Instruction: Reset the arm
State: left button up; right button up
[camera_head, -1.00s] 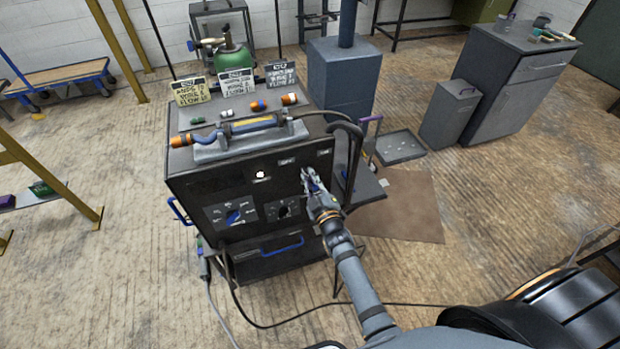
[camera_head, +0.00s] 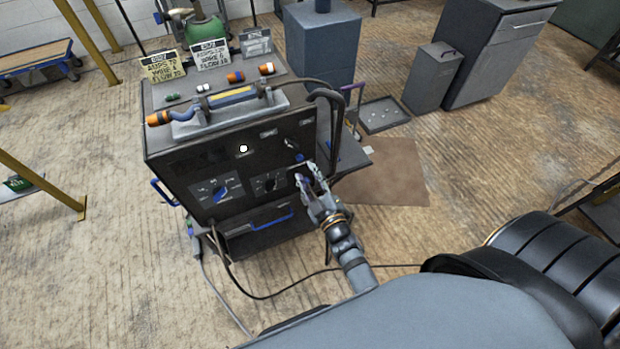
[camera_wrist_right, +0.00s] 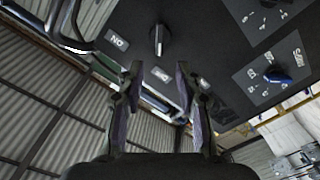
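My right gripper (camera_head: 310,180) is in front of the lower right of the dark machine's (camera_head: 180,155) front panel. In the right wrist view its two fingers (camera_wrist_right: 158,100) stand apart with nothing between them. Beyond the fingertips, a dark switch lever (camera_wrist_right: 158,40) stands on the panel between two small labels. The head view shows this switch (camera_head: 293,147) above the gripper. Whether the fingers touch the panel cannot be told. My left gripper is in neither view.
Dials with a blue knob (camera_head: 220,193) and a black knob (camera_head: 268,183) are left of the gripper. A dark hose (camera_head: 338,125) hangs at the machine's right side. A grey bin (camera_head: 432,78) stands farther right, and the floor in front is open.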

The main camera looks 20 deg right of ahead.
jog(key=shift+s, duration=0.65)
